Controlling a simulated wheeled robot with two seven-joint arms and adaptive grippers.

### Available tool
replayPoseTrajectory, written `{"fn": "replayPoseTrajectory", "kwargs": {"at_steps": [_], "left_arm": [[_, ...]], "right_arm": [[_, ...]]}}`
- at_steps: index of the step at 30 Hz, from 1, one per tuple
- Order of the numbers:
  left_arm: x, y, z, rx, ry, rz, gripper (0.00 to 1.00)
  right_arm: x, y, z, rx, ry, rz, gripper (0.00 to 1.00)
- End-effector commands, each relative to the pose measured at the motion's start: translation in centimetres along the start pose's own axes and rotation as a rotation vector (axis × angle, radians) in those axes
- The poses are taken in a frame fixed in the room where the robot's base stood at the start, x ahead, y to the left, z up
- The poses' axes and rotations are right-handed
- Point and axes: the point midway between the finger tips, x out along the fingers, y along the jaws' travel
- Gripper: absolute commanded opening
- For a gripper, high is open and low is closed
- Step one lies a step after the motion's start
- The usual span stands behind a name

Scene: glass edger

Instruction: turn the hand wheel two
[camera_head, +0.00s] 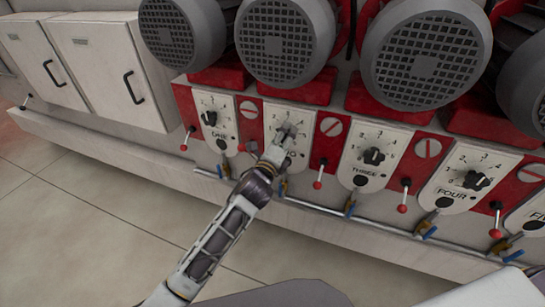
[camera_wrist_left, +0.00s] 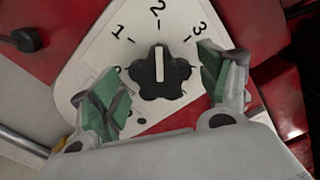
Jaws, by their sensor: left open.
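The hand wheel two is a black lobed knob on a white dial plate (camera_head: 279,115), second from the left in the head view, where my gripper partly covers it. In the left wrist view the knob (camera_wrist_left: 160,72) is clear, and its white pointer line points up toward the 2. The numbers 1, 2 and 3 show around it. My left gripper (camera_head: 284,138) is in front of this dial. In the left wrist view its green-padded fingers (camera_wrist_left: 163,84) are spread, one on each side of the knob, with visible gaps. My right gripper is not in view.
Similar knobs sit on dial one (camera_head: 211,118), dial three (camera_head: 373,156) and dial four (camera_head: 475,180). Red-tipped levers (camera_head: 318,184) hang between the plates. Grey motors (camera_head: 285,42) overhang the dials. A pipe with blue-handled valves (camera_head: 350,208) runs below. The floor (camera_head: 90,215) in front is clear.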

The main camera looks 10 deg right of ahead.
Motion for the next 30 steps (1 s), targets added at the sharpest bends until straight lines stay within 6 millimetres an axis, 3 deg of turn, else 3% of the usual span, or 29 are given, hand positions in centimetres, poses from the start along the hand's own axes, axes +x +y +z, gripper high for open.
{"fn": "replayPoseTrajectory", "kwargs": {"at_steps": [30], "left_arm": [[-9.9,0.1,0.0,0.000,0.000,0.002,0.77]], "right_arm": [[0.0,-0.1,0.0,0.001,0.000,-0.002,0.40]]}}
